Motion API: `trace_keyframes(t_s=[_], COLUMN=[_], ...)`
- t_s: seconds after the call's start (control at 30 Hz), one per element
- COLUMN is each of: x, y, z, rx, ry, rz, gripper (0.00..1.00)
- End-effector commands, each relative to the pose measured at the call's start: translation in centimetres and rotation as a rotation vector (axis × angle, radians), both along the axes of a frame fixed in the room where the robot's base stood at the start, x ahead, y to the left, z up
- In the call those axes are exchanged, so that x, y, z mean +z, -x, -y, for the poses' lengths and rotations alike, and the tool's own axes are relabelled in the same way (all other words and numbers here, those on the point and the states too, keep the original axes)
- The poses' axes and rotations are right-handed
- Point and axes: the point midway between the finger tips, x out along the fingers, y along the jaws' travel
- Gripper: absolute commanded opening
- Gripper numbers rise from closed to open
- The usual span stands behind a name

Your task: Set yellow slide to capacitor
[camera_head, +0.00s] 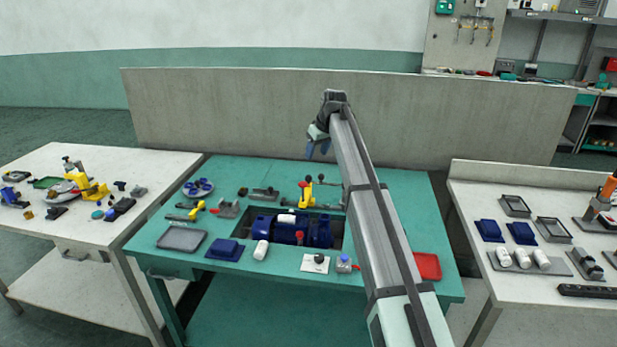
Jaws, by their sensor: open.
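My gripper (318,147) is open, pointing down above the far part of the green table. Nothing shows between its fingers. Below it, a yellow fixture (306,196) with dark knobs stands behind the blue pump assembly (291,231). A second yellow piece (196,211) with a dark handle lies further left. I cannot tell which of these is the yellow slide. A white cylinder (261,250), possibly a capacitor, stands in front of the pump, and a smaller white piece (286,218) sits on top of the pump. No readable marking shows.
My arm crosses the right part of the green table (400,195) and hides some of it. A grey tray (182,238), a blue block (225,250) and a red tray (427,266) lie near the front. White tables with parts flank both sides. A grey panel (230,110) stands behind.

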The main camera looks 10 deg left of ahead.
Motion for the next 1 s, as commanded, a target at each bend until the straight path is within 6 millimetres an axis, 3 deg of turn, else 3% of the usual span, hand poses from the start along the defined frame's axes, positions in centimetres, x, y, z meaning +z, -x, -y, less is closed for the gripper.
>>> trace_keyframes(t_s=[0.17,0.7,1.0], x=[-1.4,-9.8,-12.3], y=[-0.4,-2.9,-3.6], z=[-0.5,-2.9,-3.7], rx=[0.003,0.0,0.001], ry=[0.0,0.001,0.0], rz=[-0.001,-0.002,-0.001], gripper=[0.56,0.56,0.56])
